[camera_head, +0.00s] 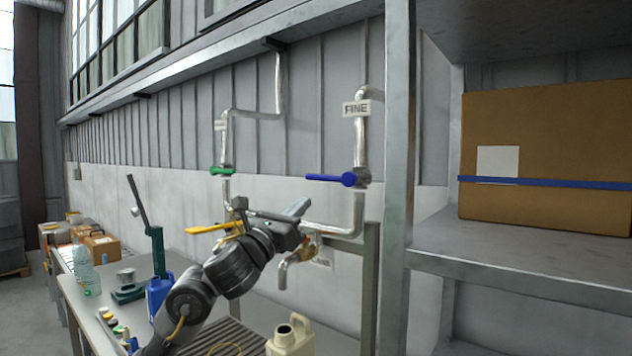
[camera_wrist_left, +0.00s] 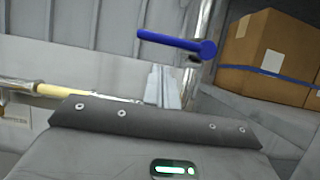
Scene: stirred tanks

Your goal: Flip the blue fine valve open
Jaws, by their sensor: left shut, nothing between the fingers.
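The blue fine valve (camera_head: 331,178) is on the right-hand pipe, below a white label reading FINE (camera_head: 356,108). Its lever lies level and points left from the pipe, across the pipe's run. In the left wrist view the blue lever (camera_wrist_left: 172,40) is ahead and above the fingers. My left gripper (camera_head: 298,207) is shut and empty, below and left of the blue lever and apart from it. In the left wrist view its fingertips (camera_wrist_left: 162,88) are together under the lever. My right gripper is in neither view.
A green-handled valve (camera_head: 221,171) is on the left pipe. A yellow lever (camera_head: 210,228) is behind my left wrist. A metal shelf post (camera_head: 398,150) stands right of the blue valve, with a cardboard box (camera_head: 550,150) on the shelf. A bench below holds a cream jug (camera_head: 290,340).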

